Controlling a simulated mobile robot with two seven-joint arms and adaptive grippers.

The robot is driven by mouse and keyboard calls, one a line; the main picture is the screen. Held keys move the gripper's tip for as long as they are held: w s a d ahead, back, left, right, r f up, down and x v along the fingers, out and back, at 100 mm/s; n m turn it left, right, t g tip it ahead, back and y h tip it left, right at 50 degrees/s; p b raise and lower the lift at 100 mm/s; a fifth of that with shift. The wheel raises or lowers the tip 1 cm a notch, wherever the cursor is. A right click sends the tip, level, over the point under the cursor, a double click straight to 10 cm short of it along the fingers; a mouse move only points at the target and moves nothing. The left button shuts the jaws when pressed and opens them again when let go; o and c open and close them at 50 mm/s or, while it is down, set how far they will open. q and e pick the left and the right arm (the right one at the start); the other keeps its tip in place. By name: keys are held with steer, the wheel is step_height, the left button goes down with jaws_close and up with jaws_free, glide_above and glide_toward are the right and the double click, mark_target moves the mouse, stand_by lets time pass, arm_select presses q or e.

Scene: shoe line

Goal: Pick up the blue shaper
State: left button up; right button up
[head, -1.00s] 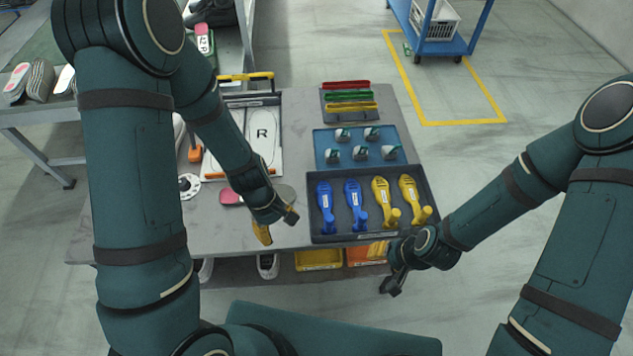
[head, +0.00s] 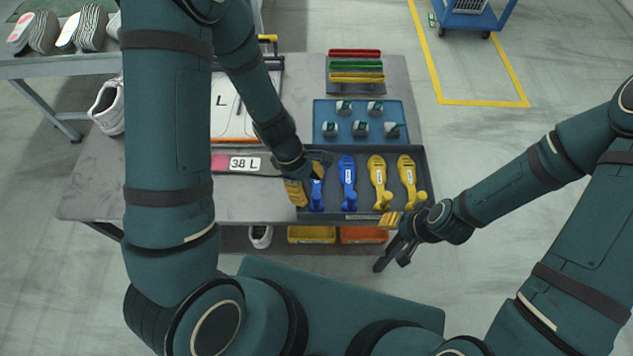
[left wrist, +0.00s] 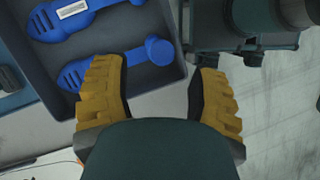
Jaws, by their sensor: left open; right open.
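Two blue shapers lie side by side in a dark tray (head: 365,215) at the table's front right. The left blue shaper (head: 316,193) is partly hidden by my left gripper (head: 308,178); the right blue shaper (head: 347,182) is in full view. My left gripper is open over the tray's left edge, at the left blue shaper. In the left wrist view its two yellow-padded fingers (left wrist: 160,80) have nothing between them; the nearer blue shaper (left wrist: 110,62) lies beside the left finger. My right gripper (head: 392,240) is open and empty in front of the tray's right part.
Two yellow shapers (head: 378,180) lie to the right in the same tray. A blue tray (head: 325,110) with several small grey-and-green pieces is behind it. A label strip reading "38 L" (head: 245,163) lies left. Orange and yellow bins (head: 312,234) are below the table edge.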

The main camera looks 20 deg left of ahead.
mark_target(316, 199)
arm_select(q)
steer(key=b+x, duration=0.1)
steer(key=x, duration=0.4)
steer(key=shift+d+b, duration=0.1)
steer(key=shift+b, duration=0.3)
steer(key=shift+r, duration=0.1)
steer(key=shift+c, duration=0.3)
jaws_close()
